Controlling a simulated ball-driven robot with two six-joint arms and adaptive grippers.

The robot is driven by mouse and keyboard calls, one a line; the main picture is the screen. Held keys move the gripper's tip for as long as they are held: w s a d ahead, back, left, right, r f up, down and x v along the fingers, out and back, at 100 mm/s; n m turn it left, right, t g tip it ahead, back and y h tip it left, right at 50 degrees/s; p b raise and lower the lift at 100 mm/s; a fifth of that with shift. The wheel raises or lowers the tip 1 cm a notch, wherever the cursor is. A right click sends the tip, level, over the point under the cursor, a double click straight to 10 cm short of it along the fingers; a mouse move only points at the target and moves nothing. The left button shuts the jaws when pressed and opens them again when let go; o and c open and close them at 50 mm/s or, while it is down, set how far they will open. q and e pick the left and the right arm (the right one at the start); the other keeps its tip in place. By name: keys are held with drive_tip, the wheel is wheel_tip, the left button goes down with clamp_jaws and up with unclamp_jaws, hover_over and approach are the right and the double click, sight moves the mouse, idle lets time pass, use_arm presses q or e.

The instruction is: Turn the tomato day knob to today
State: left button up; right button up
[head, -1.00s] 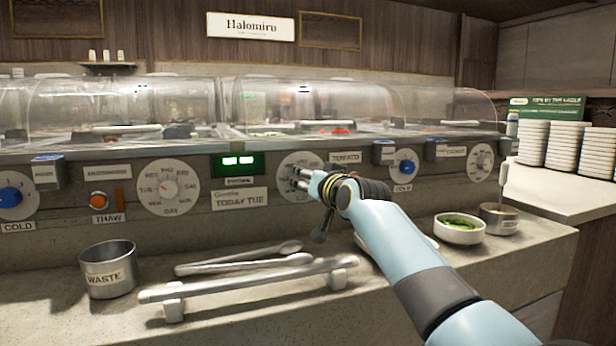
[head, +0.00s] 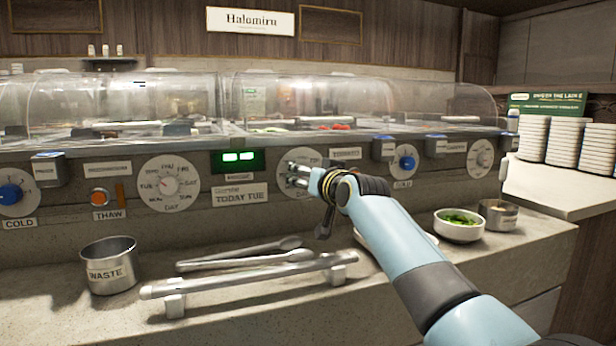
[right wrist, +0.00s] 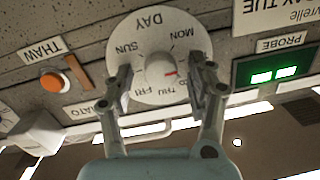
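The tomato day dial (head: 307,157) is a white disc on the counter front, left of the tomato label (head: 345,154) and partly hidden by my right gripper. In the right wrist view its round knob (right wrist: 159,67) appears upside down among day names. A red mark on the knob points right, toward one finger; the day name there is hidden. My right gripper (right wrist: 161,66) is open, its fingertips on either side of the knob with visible gaps. It also shows at the dial in the head view (head: 293,175). A sign (head: 240,195) reads TODAY TUE. My left gripper is not in view.
Another day dial (head: 170,184) is left of the green probe display (head: 238,161). A metal rail (head: 250,276), tongs (head: 240,255), a waste cup (head: 109,266) and a bowl of greens (head: 459,226) are on the counter below. Clear covers rise above.

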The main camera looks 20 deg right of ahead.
drive_tip(key=s+d, duration=0.1)
drive_tip(key=s, duration=1.1)
drive_tip(key=shift+r, duration=0.4)
drive_tip(key=shift+d, duration=0.1)
